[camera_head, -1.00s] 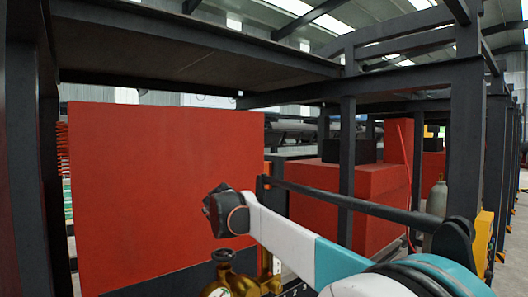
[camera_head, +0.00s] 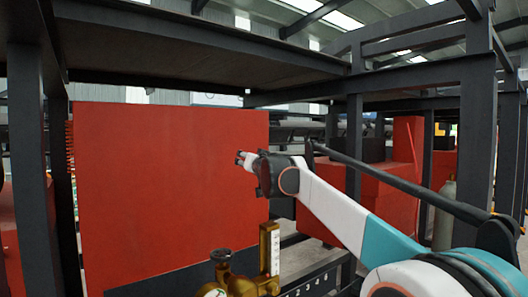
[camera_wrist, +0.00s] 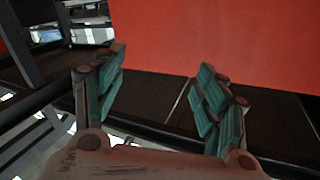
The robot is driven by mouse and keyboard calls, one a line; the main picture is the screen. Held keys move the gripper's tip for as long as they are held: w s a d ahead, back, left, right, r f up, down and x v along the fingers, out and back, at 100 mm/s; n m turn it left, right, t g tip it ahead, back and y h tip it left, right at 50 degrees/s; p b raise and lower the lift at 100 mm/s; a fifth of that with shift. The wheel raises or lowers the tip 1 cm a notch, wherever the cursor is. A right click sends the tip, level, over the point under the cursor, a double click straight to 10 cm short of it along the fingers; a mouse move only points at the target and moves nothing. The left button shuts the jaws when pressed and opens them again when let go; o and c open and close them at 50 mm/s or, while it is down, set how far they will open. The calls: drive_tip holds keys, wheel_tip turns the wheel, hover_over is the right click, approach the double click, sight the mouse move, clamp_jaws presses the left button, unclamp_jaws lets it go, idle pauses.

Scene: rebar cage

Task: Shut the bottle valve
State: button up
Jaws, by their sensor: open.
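A brass regulator (camera_head: 243,284) shows at the bottom edge of the head view, cut off by the frame. It has a dark knob (camera_head: 221,256) on its left and an upright brass flow tube (camera_head: 269,249) with a scale. A round gauge is partly visible below the knob. The bottle under it is out of view, and I cannot make out its valve. My gripper (camera_head: 243,158) is above the regulator, apart from it, in front of the red panel. In the wrist view its two teal-padded fingers (camera_wrist: 162,62) are spread wide with nothing between them.
A large red panel (camera_head: 170,190) stands behind my gripper. Dark steel posts (camera_head: 478,150) and overhead beams frame the space. A grey cylinder (camera_head: 445,215) stands at the right, behind my arm. A dark bar (camera_wrist: 30,108) crosses the wrist view's left side.

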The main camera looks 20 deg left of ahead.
drive_tip(key=shift+w+d+r+m+t, duration=0.3)
drive_tip(key=shift+d+r+m, duration=0.3)
drive_tip(key=shift+d+r, duration=0.25)
drive_tip(key=shift+w+d+r+m+t, duration=0.2)
drive_tip(key=shift+w+d+r+m, duration=0.2)
drive_tip(key=shift+d+r+m, duration=0.4)
drive_tip(key=shift+a+r, duration=0.1)
drive_tip(key=shift+r, duration=0.05)
drive_tip(key=shift+o, duration=1.1)
drive_tip(key=shift+n, duration=0.3)
